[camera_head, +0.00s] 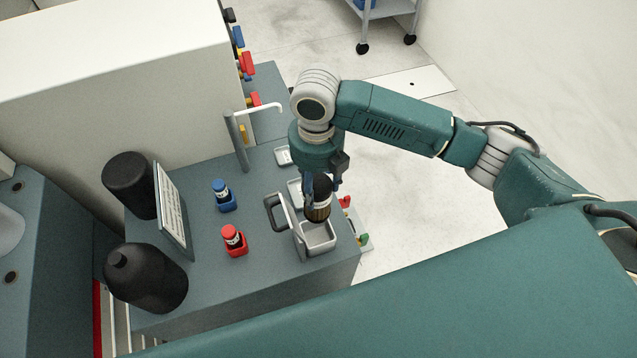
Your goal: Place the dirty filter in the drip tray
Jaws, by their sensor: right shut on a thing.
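My right gripper (321,192) reaches down from above and is shut on the dirty filter (317,212). The filter has a dark upper part and a brownish lower end, and the gripper hides part of it. It is over the back part of a grey rectangular tray (318,250), which looks like the drip tray and has an upright handle frame at its left. I cannot tell whether the filter touches the tray. My left gripper is not in view.
A tilted panel (172,210) and two black vessels stand at left. A tap (240,140) and small pale trays (283,156) are behind. The front bench area is clear.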

